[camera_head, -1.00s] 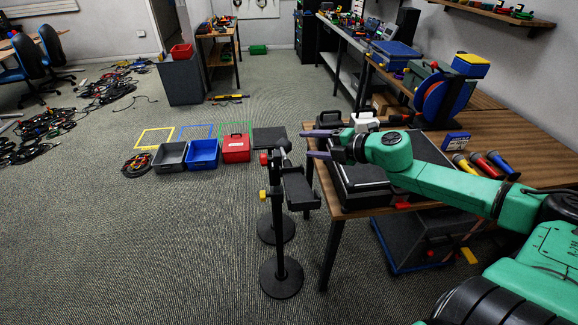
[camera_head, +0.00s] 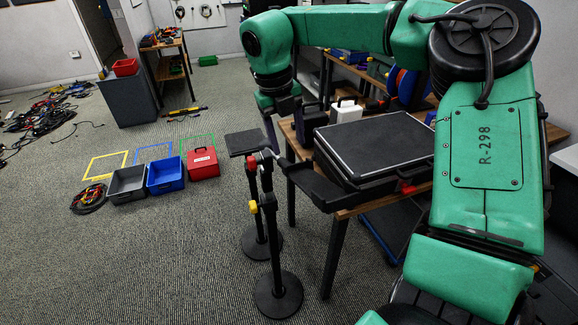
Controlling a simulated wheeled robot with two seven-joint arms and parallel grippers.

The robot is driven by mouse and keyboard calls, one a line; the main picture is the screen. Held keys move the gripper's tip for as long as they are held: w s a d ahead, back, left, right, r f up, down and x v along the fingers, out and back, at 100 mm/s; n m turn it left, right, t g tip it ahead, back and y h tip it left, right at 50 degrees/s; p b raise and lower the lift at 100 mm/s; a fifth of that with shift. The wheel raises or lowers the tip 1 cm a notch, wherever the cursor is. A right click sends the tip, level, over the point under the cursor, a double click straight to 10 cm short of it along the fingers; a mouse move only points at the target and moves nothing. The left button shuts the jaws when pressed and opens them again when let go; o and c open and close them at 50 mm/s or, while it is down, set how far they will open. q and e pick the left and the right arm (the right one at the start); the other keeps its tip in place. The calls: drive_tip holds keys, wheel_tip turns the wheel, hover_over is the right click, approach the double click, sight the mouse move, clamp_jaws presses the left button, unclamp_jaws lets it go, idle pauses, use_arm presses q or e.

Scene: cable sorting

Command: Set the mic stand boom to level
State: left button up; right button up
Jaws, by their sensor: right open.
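My right gripper (camera_head: 287,134) is open and points down, just behind and above the stand's top in the picture. Its fingertips are partly hidden, and contact cannot be told. My left gripper is not in view.
A wooden table (camera_head: 350,212) bearing a black case (camera_head: 375,142) stands close on the right. Another pole with a round base (camera_head: 255,243) stands just behind. The carpet front left is clear.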

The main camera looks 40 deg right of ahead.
sight(286, 162)
drive_tip(key=f, duration=0.5)
drive_tip(key=shift+w+p, duration=0.4)
drive_tip(key=f, duration=0.4)
drive_tip(key=shift+w+d, duration=0.2)
drive_tip(key=shift+d, duration=0.1)
drive_tip(key=shift+s+d, duration=0.1)
drive_tip(key=shift+s, duration=0.05)
clamp_jaws()
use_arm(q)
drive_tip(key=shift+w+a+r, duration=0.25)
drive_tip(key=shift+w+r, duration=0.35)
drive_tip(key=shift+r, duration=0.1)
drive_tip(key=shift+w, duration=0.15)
